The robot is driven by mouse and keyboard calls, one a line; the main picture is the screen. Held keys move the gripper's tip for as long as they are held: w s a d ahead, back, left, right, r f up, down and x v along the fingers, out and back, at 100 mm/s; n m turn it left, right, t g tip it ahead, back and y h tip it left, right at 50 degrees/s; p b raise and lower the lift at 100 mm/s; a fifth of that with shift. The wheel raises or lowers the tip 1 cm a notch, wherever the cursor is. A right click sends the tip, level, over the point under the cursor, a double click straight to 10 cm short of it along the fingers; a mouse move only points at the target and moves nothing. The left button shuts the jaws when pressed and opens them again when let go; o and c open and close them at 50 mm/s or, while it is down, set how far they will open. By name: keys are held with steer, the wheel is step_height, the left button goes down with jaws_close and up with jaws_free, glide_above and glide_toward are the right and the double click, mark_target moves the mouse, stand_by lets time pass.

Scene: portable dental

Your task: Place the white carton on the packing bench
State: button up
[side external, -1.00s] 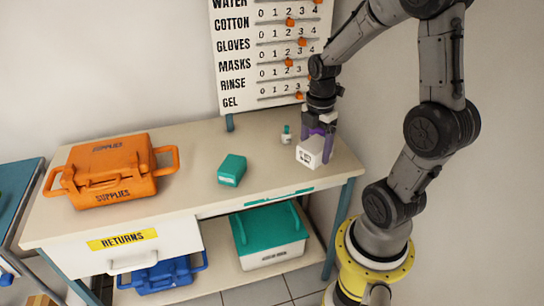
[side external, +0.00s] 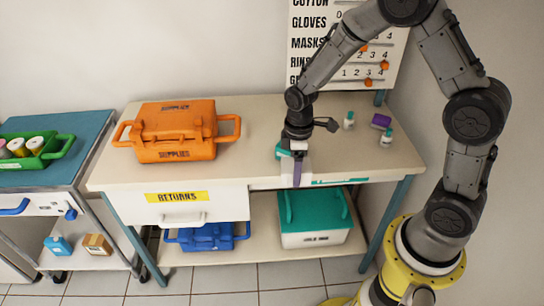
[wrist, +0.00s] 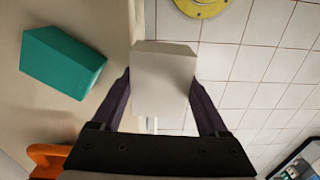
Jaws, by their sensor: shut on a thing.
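The white carton (side external: 303,172) is between the purple fingers of my gripper (side external: 297,174), at the front edge of the beige bench (side external: 262,118). The wrist view shows the carton (wrist: 165,80) with a finger on each side of my gripper (wrist: 160,103). There the carton appears over the bench edge, mostly against the floor tiles. The side view does not show clearly whether it touches anything below. Which surface is the packing bench is not labelled in view.
A teal box (wrist: 62,62) lies on the bench beside the carton. An orange supplies case (side external: 175,132) stands left; a purple box (side external: 381,121) and two small bottles (side external: 386,137) stand right. A blue-topped cart (side external: 60,130) with a green tray (side external: 62,150) is at far left.

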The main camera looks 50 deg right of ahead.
mark_target(283, 161)
steer(key=w+m, duration=0.2)
steer(key=m, duration=0.1)
steer(key=w+a+m, duration=0.1)
steer(key=shift+f+m, duration=0.4)
steer(key=shift+w+r+m, duration=0.15)
steer(key=shift+w+m, duration=0.15)
steer(key=shift+m, duration=1.4)
